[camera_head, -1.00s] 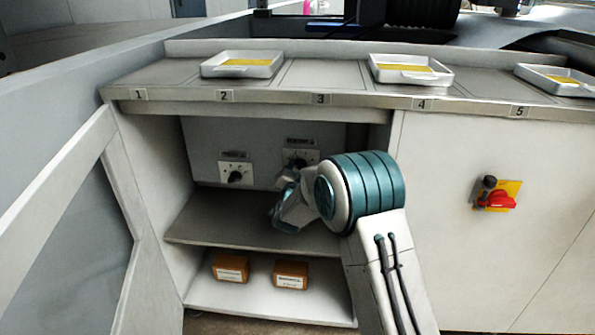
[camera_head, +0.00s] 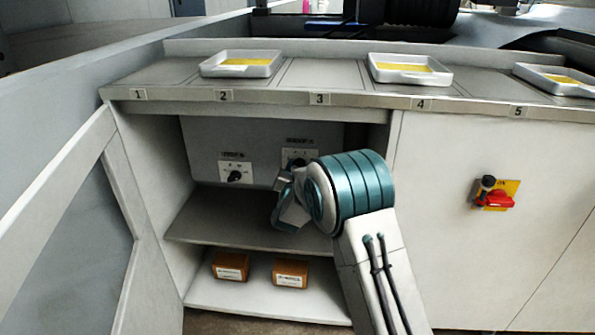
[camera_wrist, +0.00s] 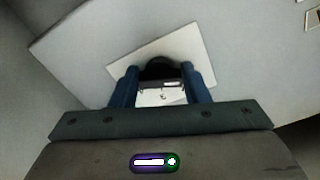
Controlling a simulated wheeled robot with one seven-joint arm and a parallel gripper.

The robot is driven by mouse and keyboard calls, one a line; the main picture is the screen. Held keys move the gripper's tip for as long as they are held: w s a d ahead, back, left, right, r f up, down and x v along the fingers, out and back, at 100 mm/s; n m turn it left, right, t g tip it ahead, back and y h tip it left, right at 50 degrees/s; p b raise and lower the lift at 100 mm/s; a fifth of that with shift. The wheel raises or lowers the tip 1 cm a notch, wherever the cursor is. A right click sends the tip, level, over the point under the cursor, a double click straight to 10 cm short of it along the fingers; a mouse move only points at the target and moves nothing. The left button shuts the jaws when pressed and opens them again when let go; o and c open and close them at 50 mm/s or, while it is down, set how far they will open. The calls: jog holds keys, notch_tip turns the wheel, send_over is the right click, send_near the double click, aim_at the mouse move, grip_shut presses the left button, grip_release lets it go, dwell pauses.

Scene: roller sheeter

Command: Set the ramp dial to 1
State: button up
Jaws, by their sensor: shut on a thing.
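Two dials sit on the back panel inside the open cabinet. The left dial (camera_head: 235,176) is a black knob on a white plate. The right dial's white plate (camera_head: 301,155) is partly hidden behind my arm. The labels above both are too small to read, so I cannot tell which is the ramp dial. My gripper (camera_wrist: 162,78) is shut on the black knob (camera_wrist: 158,67) of the right dial, one blue finger on each side. The plate looks tilted in the wrist view. The knob's pointer and the numbers cannot be read.
A shelf (camera_head: 215,222) runs below the dials, with two orange-brown boxes (camera_head: 230,266) underneath. The cabinet door (camera_head: 75,225) stands open at left. A red rotary switch (camera_head: 495,199) is on the right panel. Trays (camera_head: 242,72) stand on the counter above.

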jog(key=o, duration=1)
jog(key=s+p, duration=0.1)
jog(key=s, duration=0.8)
jog(key=s+p, duration=0.1)
jog(key=s, duration=0.3)
jog(key=shift+s+a+p, duration=0.25)
jog(key=shift+s+p, duration=0.05)
jog(key=shift+s, duration=0.1)
